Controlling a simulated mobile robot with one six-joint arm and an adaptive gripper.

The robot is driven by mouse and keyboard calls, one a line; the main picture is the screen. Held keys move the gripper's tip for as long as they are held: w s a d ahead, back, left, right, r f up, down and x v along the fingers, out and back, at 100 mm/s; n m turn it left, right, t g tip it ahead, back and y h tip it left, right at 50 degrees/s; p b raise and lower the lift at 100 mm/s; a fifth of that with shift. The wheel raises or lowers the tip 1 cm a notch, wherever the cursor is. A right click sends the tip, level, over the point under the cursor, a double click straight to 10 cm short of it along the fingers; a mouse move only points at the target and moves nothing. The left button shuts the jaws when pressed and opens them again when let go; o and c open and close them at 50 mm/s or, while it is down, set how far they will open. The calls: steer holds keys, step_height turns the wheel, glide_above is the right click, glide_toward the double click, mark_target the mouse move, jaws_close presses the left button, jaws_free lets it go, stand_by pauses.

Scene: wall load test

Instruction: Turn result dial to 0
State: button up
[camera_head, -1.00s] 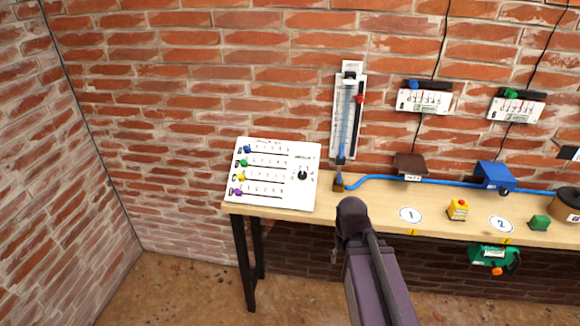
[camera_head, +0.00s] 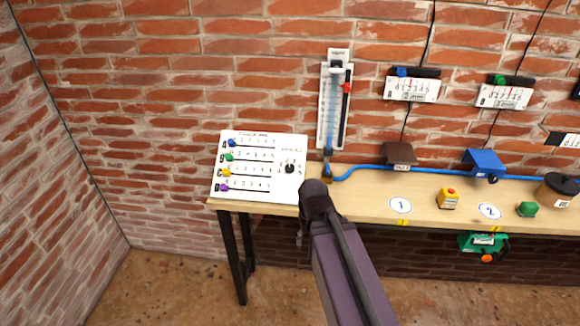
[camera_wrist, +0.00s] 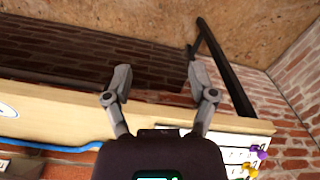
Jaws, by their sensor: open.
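The result dial (camera_head: 290,169) is a small black knob on the right side of a white panel (camera_head: 214,195). The panel leans at the left end of the table and also carries blue, green, yellow and purple sliders on numbered scales. The dial's exact setting is too small to read. In the wrist view part of the panel (camera_wrist: 228,141) shows at the lower right, with yellow and purple knobs; the dial is not visible there. My gripper (camera_wrist: 158,78) is open and empty, its two fingers spread apart. In the head view my arm stands in front of the table, right of the panel.
The wooden table (camera_head: 365,205) runs along a brick wall. A tall gauge (camera_head: 334,100) stands behind the table. Floor is free at the left.

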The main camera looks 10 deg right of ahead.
mark_target(290, 167)
steer(key=w+r+m+p, duration=0.2)
steer(key=w+r+p, duration=0.7)
steer(key=w, duration=0.5)
steer(key=w+r+m+p, duration=0.2)
steer(key=w+r+p, duration=0.7)
steer(key=w, duration=0.6)
steer(key=shift+w+a+r, duration=0.15)
step_height(290, 167, down, 14)
steer(key=b, duration=1.3)
steer(key=shift+r+b, duration=0.1)
steer(key=shift+b, duration=0.25)
steer(key=c, duration=1.1)
